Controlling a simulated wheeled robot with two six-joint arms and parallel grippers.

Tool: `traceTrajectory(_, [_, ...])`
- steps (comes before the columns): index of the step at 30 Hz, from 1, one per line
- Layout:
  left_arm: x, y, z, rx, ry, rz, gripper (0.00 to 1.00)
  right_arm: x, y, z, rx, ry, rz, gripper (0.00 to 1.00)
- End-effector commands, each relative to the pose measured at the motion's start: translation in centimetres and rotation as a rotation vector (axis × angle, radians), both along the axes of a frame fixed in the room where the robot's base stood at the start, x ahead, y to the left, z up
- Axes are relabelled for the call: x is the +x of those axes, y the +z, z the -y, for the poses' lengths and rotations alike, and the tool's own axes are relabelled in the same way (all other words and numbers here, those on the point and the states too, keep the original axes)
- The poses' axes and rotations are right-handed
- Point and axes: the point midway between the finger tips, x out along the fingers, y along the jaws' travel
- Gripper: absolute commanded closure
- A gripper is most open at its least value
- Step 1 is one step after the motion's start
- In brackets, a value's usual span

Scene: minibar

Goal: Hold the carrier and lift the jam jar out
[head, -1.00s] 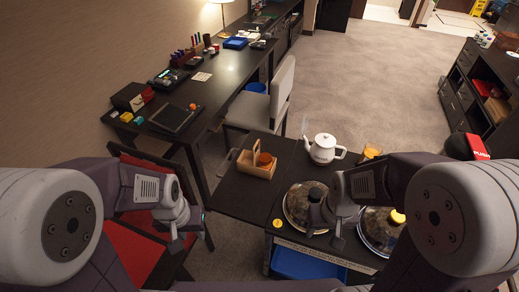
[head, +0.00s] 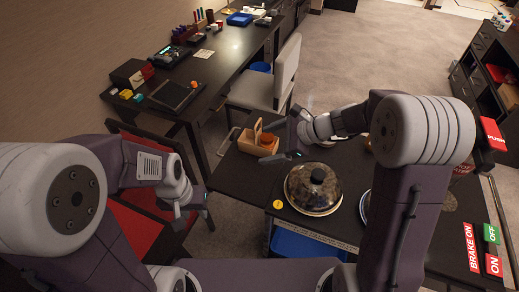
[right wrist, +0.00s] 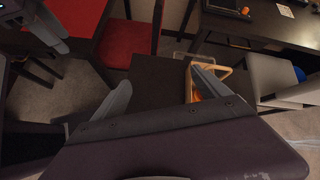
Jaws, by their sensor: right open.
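The light wooden carrier (head: 258,143) with an upright handle stands on the dark cart top in the head view. The jam jar (head: 266,139), with an orange-brown top, sits inside it. My right gripper (head: 280,156) is open and empty, just right of the carrier and close to it. In the right wrist view one finger lies across the carrier (right wrist: 241,76) and partly hides it and the orange jar (right wrist: 196,97); I cannot tell if it touches. My left gripper (head: 188,205) hangs left of the cart, apart from the carrier; its opening is unclear.
A domed metal cover (head: 313,187) stands on the cart in front of the carrier. A red chair (head: 140,240) is at the left. A desk (head: 195,85) and a pale chair (head: 260,88) stand behind.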

Motion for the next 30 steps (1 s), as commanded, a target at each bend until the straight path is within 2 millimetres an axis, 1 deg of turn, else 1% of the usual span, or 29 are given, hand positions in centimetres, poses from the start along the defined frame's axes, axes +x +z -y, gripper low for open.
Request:
traceTrajectory(1, [0.0, -2.0, 0.0, 0.000, 0.000, 0.000, 0.64, 2.9, -1.9, 0.0, 0.097, -0.096, -0.031, 0.15])
traceTrajectory(2, [0.0, -2.7, 0.0, 0.000, 0.000, 0.000, 0.64, 4.7, -2.4, 0.1, 0.160, -0.156, -0.046, 0.15])
traceTrajectory(3, [0.0, -3.5, 0.0, 0.000, 0.000, 0.000, 0.64, 6.9, -3.3, 0.5, 0.231, -0.226, -0.062, 0.15])
traceTrajectory(5, [0.0, -4.6, 0.0, 0.000, 0.000, 0.000, 0.64, 9.5, -5.1, 1.5, 0.308, -0.308, -0.078, 0.15])
traceTrajectory(6, [0.0, -5.1, 0.0, 0.000, 0.000, 0.000, 0.64, 10.7, -6.5, 2.3, 0.334, -0.347, -0.087, 0.15])
traceTrajectory(7, [0.0, -5.4, 0.0, 0.000, 0.000, 0.000, 0.64, 11.1, -7.6, 2.7, 0.341, -0.366, -0.097, 0.15])
traceTrajectory(9, [0.0, -5.9, 0.0, 0.000, 0.000, 0.000, 0.64, 11.4, -9.8, 3.5, 0.344, -0.388, -0.122, 0.15])
traceTrajectory(12, [0.0, -6.3, 0.0, 0.000, 0.000, 0.000, 0.64, 11.1, -12.0, 4.1, 0.341, -0.406, -0.155, 0.15])
traceTrajectory(13, [0.0, -6.4, 0.0, 0.000, 0.000, 0.000, 0.64, 11.0, -12.5, 4.2, 0.341, -0.409, -0.161, 0.15])
traceTrajectory(15, [0.0, -6.6, 0.0, 0.000, 0.000, 0.000, 0.64, 11.0, -13.1, 4.5, 0.341, -0.415, -0.168, 0.15])
traceTrajectory(19, [0.0, -6.7, 0.0, 0.000, 0.000, 0.000, 0.64, 11.0, -13.2, 4.7, 0.339, -0.418, -0.168, 0.15])
traceTrajectory(22, [0.0, -6.9, 0.0, 0.000, 0.000, 0.000, 0.64, 11.1, -13.4, 4.4, 0.339, -0.417, -0.168, 0.15])
traceTrajectory(26, [0.0, -7.6, 0.0, 0.000, 0.000, 0.000, 0.64, 11.9, -14.5, 3.2, 0.336, -0.414, -0.169, 0.15])
traceTrajectory(30, [0.0, -8.5, 0.0, 0.000, 0.000, 0.000, 0.64, 13.1, -15.8, 1.3, 0.337, -0.415, -0.170, 0.15])
